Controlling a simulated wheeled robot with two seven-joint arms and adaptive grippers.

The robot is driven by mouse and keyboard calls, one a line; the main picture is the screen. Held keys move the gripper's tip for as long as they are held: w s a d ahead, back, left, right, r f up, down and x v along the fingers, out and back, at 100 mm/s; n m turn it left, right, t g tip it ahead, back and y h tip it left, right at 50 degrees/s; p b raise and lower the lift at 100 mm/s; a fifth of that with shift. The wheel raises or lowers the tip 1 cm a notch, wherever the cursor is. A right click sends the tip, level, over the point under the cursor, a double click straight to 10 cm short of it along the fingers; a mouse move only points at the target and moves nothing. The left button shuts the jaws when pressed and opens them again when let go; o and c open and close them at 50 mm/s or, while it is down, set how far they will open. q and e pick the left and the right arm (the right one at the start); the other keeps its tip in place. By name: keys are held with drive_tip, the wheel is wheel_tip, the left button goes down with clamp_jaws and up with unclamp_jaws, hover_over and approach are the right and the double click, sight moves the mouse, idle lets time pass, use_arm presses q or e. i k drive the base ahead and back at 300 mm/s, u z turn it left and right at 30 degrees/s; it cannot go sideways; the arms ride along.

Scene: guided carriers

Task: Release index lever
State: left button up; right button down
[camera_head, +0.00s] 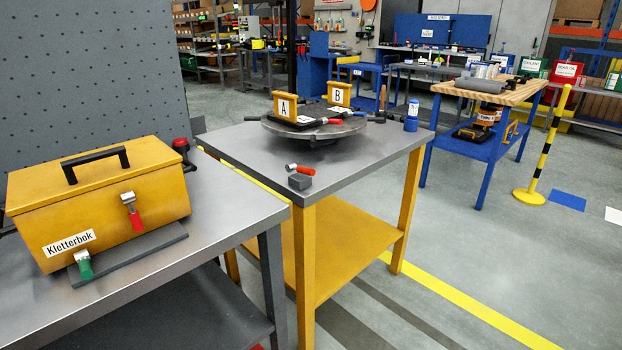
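A round grey turntable (316,131) sits on the middle steel-topped table. It carries yellow upright blocks marked A (285,106) and B (339,94), with dark parts and red-ended handles between and beside them. A small lever with a red grip (304,170) lies nearly level above a grey block (300,182) near the table's front edge; it looks like the index lever, but no label shows. Whether it is engaged cannot be told. Neither of my grippers is in view.
A yellow box labelled Kletterbok (95,205), with red and green grips, stands on the nearer left bench (222,222). A blue cylinder (411,117) stands at the middle table's right corner.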

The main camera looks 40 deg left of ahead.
sight(302, 170)
drive_tip(key=u, duration=0.65)
drive_tip(key=i, duration=0.9)
drive_tip(key=u, duration=0.8)
